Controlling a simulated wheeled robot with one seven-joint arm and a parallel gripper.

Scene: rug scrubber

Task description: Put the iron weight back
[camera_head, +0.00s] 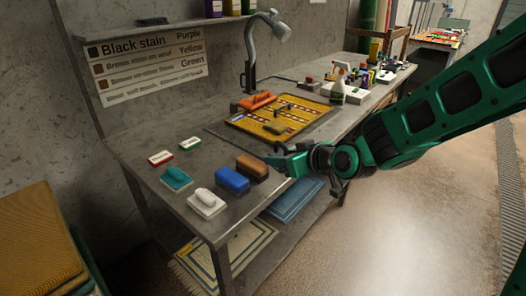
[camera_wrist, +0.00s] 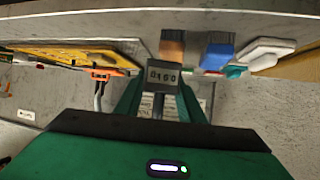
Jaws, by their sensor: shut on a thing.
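My gripper (camera_head: 285,160) hangs at the front edge of the workbench, just right of the brown brush. In the wrist view its two green fingers (camera_wrist: 160,98) are shut on a small grey block with a dark, numbered face (camera_wrist: 163,76), which I take to be the iron weight. In the head view the held block is mostly hidden by the gripper and cannot be made out clearly. A yellow patterned rug (camera_head: 300,115) lies on the bench beyond the gripper, with a small dark object (camera_head: 279,128) on it.
A brown brush (camera_head: 253,167), a blue brush (camera_head: 232,180), a white brush (camera_head: 206,203) and a teal brush (camera_head: 176,179) stand left of my gripper. An orange tool (camera_head: 257,101) lies at the rug's far edge. Bottles and small items crowd the bench's far end.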

